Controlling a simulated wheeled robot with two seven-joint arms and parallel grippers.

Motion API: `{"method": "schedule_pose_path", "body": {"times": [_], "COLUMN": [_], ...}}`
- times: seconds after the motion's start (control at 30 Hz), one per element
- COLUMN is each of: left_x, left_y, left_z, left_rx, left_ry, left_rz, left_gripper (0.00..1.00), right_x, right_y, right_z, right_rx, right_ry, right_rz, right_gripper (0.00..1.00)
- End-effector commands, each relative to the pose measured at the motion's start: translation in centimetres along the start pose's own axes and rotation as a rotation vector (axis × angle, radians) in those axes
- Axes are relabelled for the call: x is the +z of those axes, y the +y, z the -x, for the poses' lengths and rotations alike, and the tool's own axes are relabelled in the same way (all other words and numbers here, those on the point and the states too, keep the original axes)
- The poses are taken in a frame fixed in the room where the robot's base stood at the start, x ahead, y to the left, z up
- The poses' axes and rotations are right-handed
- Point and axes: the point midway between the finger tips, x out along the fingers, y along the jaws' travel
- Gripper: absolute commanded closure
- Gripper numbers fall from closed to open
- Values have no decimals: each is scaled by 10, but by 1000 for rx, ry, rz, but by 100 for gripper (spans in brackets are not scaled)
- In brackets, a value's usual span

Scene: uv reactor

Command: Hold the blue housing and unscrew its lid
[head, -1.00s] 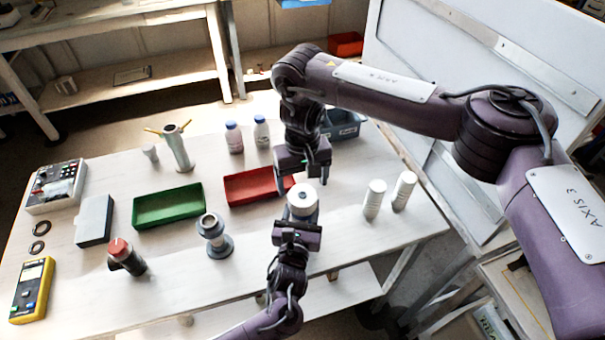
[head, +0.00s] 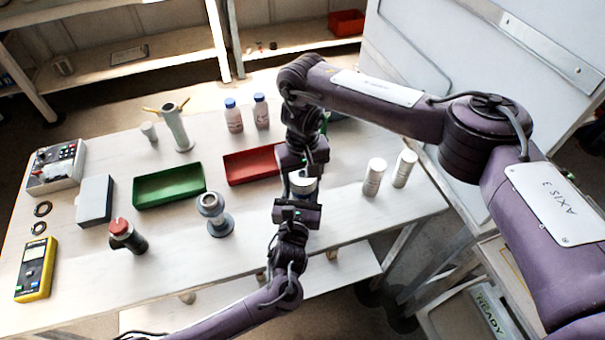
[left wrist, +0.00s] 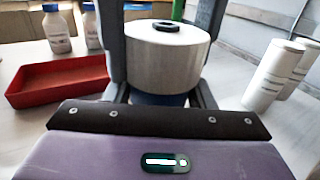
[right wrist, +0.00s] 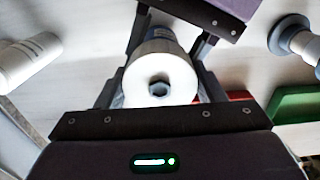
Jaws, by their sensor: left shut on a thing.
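The blue housing (left wrist: 158,99) stands upright under a broad white lid (right wrist: 160,78) with a dark hexagonal centre. In the head view the lid (head: 303,184) shows between my two grippers, and the housing body is mostly hidden. My left gripper (head: 300,198) reaches in from the front and is shut on the housing below the lid. My right gripper (head: 304,174) comes down from above. Its fingers stand on both sides of the lid in the right wrist view, seemingly open with a small gap.
A red tray (head: 252,164) and a green tray (head: 168,186) lie left of the housing. Two white cylinders (head: 374,177) stand at the right. Two blue-capped bottles (head: 233,116) are behind. A grey flanged part (head: 214,214) stands at the left. Bare table lies front right.

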Motion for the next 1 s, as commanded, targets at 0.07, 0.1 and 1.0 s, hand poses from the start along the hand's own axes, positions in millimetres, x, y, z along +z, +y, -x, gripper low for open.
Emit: {"method": "schedule_pose_path", "body": {"times": [0.07, 0.1, 1.0], "left_x": [1, 1, 1], "left_y": [0, 0, 0], "left_z": [0, 0, 0], "left_rx": [1, 1, 1], "left_ry": [-3, -3, -3], "left_rz": [1, 1, 1], "left_gripper": [100, 100, 100], "right_x": [0, 0, -1], "right_y": [0, 0, 2], "right_z": [0, 0, 2], "right_rx": [0, 0, 4], "right_ry": [0, 0, -2], "right_rz": [0, 0, 1628], "right_gripper": [60, 65, 65]}}
